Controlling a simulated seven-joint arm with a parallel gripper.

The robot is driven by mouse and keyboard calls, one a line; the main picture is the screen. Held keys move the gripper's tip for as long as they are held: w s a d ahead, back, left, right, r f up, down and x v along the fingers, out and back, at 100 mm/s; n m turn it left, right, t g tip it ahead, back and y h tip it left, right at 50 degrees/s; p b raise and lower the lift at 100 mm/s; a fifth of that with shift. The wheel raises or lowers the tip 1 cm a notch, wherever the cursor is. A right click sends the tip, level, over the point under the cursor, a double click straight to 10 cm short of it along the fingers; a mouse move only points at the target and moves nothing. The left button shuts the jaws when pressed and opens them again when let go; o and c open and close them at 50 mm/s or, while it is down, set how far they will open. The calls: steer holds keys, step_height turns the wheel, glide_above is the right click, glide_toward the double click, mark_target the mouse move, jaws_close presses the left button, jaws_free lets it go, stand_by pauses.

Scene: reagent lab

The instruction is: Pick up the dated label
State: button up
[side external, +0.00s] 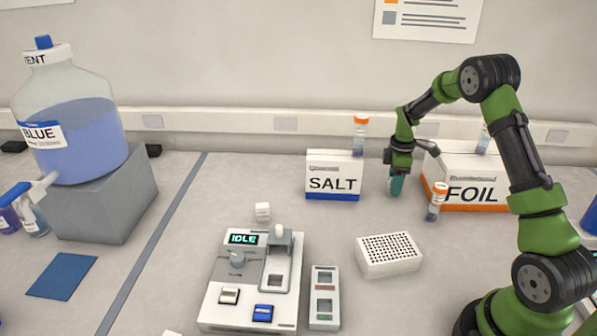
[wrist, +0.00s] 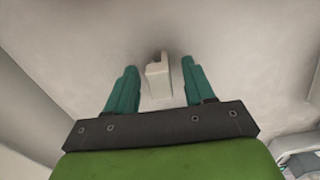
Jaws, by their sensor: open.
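My gripper (side external: 397,185) points down over the back of the bench, between the SALT box (side external: 333,183) and the FOIL box (side external: 470,192). In the wrist view its two teal fingers (wrist: 156,88) are apart. A pale, notched object (wrist: 159,82) shows between and beyond them; I cannot tell what it is or how far away it is. I cannot make out a dated label for certain in either view. A small white block (side external: 262,211) with faint marks stands behind the grey and white device (side external: 213,308) whose screen (side external: 243,239) reads IDLE.
Orange-capped vials stand behind the SALT box (side external: 360,135) and before the FOIL box (side external: 436,203). A white perforated rack (side external: 372,269) and a narrow slotted tray (side external: 324,318) lie in front. A large blue-liquid bottle (side external: 85,140) is at left.

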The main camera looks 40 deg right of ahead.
steer(key=shift+c, duration=0.4)
jaws_close()
